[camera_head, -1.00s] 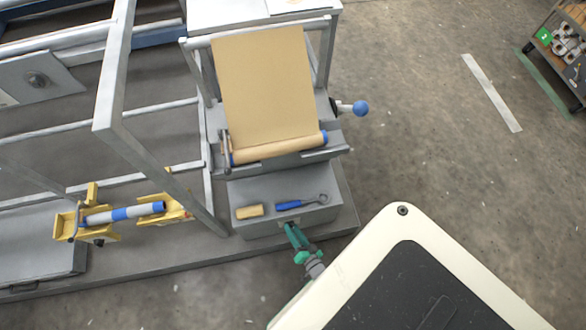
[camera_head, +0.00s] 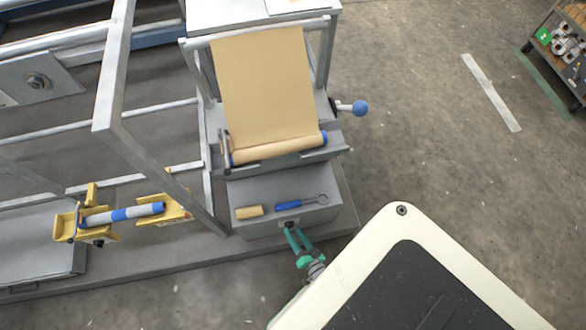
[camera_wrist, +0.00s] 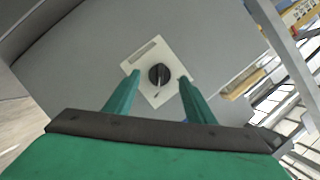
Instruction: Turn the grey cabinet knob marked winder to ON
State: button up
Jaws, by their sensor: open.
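The winder knob (camera_wrist: 159,74) is a round black dial on a pale square plate (camera_wrist: 141,57), fixed to the front of the grey cabinet (camera_wrist: 105,45). Its label is too small to read. My gripper (camera_wrist: 151,84) is open in the wrist view, with one green finger on each side of the knob, apart from it. In the head view my gripper (camera_head: 295,235) is at the front face of the grey cabinet (camera_head: 265,187), where the knob itself is mostly hidden.
On the cabinet top lie a tan block (camera_head: 249,212) and a blue-handled tool (camera_head: 290,205). Above stands a roll of brown sheet (camera_head: 265,85) with a blue ball handle (camera_head: 360,107). A yellow cradle (camera_head: 68,226) holds a blue-and-white roller at the left.

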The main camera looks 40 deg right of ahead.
jog(key=v, duration=0.8)
jog(key=shift+s, duration=0.35)
jog(key=shift+a+r, duration=0.1)
jog(key=a+r+n+y, duration=0.1)
jog(key=a+r+n, duration=0.3)
jog(key=r, duration=1)
jog(key=w+a+r+n+y, duration=0.1)
jog(key=a+r+n, duration=0.3)
jog(key=a+r, duration=0.4)
jog(key=a+r+n+t+y, duration=0.1)
jog(key=a+r+n, duration=0.3)
jog(key=r, duration=1.7)
jog(key=shift+w+a+n+y, duration=0.2)
jog(key=shift+a+n+y, duration=0.15)
jog(key=shift+a, duration=0.65)
jog(key=shift+r, duration=0.1)
